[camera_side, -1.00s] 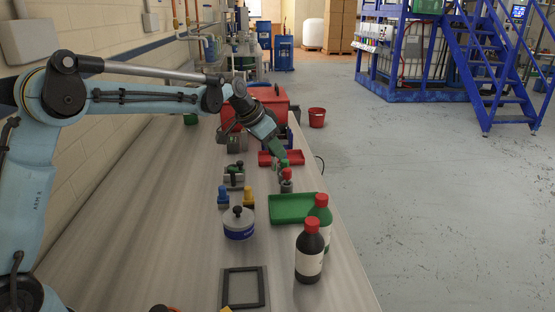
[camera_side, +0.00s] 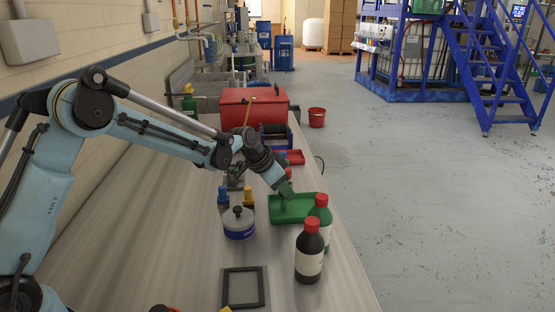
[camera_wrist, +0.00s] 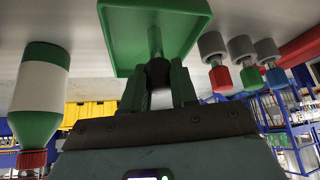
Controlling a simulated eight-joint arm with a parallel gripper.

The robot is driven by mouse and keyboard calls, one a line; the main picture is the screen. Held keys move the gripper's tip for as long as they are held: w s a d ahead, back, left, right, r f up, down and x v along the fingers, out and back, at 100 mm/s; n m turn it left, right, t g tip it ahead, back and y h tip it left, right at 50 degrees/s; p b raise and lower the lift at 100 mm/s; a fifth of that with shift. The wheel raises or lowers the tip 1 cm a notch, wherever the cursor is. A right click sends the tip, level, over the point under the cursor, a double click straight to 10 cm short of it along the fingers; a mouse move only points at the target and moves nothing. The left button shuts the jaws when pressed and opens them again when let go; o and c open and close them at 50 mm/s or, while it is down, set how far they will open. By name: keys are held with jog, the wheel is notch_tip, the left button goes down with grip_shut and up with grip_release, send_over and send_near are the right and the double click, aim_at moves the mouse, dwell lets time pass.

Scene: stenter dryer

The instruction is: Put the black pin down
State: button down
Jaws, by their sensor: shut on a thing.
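My gripper (camera_side: 286,192) is over the left part of the green tray (camera_side: 312,214), low down. In the wrist view my gripper (camera_wrist: 158,88) is shut on the black pin (camera_wrist: 158,72), whose dark end shows between the green fingers. The green tray (camera_wrist: 115,45) fills the upper middle of that view, right beyond the fingertips. A narrow greenish shape runs from the pin toward the tray floor. I cannot tell whether the pin touches the tray. In the side view the pin is too small and hidden to make out.
A green-white bottle with a red cap (camera_wrist: 40,95) stands close beside the tray; a dark bottle (camera_side: 309,252) is nearer the camera. Several grey pins with coloured ends, one red (camera_wrist: 220,78), stand on the tray's other side. A white-blue pot (camera_side: 239,224) is left of the tray.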

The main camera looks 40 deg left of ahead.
jog(key=shift+f, duration=0.15)
jog(key=c, duration=0.9)
grip_release()
jog(key=shift+o, duration=0.2)
jog(key=v, duration=1.1)
jog(key=s+d+n+y, duration=0.1)
jog(key=s+n, duration=0.1)
jog(key=s, duration=0.9)
jog(key=s+d+n+t+y, duration=0.1)
jog(key=s+n, duration=0.1)
jog(key=s, duration=0.9)
jog(key=shift+n+y, duration=0.3)
jog(key=shift+n, duration=0.1)
